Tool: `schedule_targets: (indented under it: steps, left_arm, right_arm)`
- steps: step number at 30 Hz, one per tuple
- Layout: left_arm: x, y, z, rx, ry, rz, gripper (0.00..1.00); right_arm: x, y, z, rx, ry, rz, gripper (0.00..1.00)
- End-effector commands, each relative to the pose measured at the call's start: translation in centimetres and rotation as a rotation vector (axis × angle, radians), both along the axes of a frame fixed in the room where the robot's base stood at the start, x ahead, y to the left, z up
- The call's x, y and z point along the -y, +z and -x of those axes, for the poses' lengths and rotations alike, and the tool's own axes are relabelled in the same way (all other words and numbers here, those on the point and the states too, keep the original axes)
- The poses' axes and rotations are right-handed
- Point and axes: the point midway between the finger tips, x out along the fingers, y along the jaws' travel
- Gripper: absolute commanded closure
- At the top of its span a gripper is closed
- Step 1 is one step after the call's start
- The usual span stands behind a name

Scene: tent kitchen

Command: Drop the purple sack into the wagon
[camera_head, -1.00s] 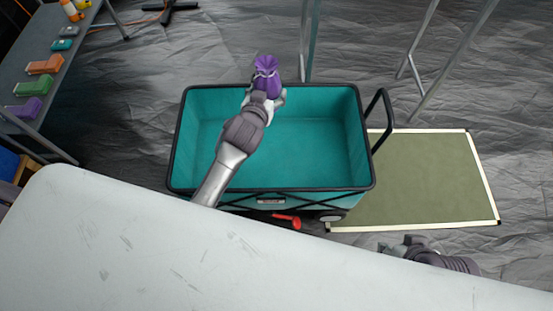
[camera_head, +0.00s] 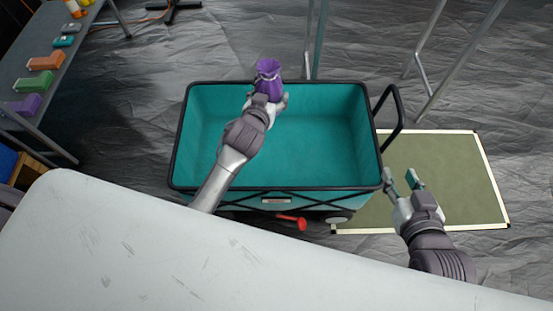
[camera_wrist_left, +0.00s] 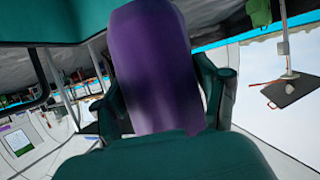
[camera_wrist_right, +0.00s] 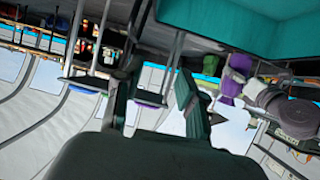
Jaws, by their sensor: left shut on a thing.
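The purple sack (camera_head: 268,76) is gripped at the far end of my left arm, over the far part of the wagon. My left gripper (camera_head: 268,98) is shut on it; the sack also fills the middle of the left wrist view (camera_wrist_left: 155,65) between the fingers. The teal wagon (camera_head: 330,150) has a black rim and stands on the floor, its visible inside empty. My right gripper (camera_head: 404,184) is open and empty, just right of the wagon's near right corner. In the right wrist view its two fingers (camera_wrist_right: 158,105) stand apart.
A white surface (camera_head: 180,250) fills the near side. A green mat (camera_head: 450,180) with a pale border lies right of the wagon. The wagon's black handle (camera_head: 398,108) sticks out right. A grey table (camera_head: 55,85) with several coloured items stands at the left.

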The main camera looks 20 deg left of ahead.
Motion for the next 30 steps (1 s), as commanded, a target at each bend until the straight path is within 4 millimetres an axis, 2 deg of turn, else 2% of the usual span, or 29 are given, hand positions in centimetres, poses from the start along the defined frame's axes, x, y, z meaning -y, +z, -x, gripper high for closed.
schedule_targets:
  steps: [9, 19, 20, 21, 24, 27, 30]
  left_arm:
    - [0.0, -0.4, 0.0, 0.003, 0.0, 0.0, 0.71]
    - [0.0, -0.4, 0.0, 0.003, 0.0, 0.0, 0.71]
    - [0.0, -0.4, 0.0, 0.003, 0.0, 0.0, 0.22]
    - [0.0, -0.4, 0.0, 0.002, 0.0, 0.0, 0.16]
    - [0.0, -0.4, 0.0, 0.002, 0.0, 0.0, 0.0]
    - [0.0, -0.5, 0.0, 0.001, 0.0, 0.0, 0.0]
    - [0.0, -0.5, 0.0, 0.001, 0.0, 0.0, 0.0]
  right_arm:
    - [-0.6, 2.0, -1.2, 0.128, 0.009, -0.031, 0.6]
    - [-0.7, 2.2, -1.3, 0.14, 0.009, -0.033, 0.6]
    - [-0.7, 2.2, -1.3, 0.14, 0.009, -0.033, 0.6]
    - [-0.7, 2.2, -1.3, 0.139, 0.009, -0.033, 0.6]
    - [-0.7, 2.2, -1.3, 0.139, 0.009, -0.033, 0.6]
    - [-0.7, 2.2, -1.3, 0.139, 0.009, -0.033, 0.6]
    - [-0.7, 1.3, -2.6, 0.115, 0.009, -0.032, 0.6]
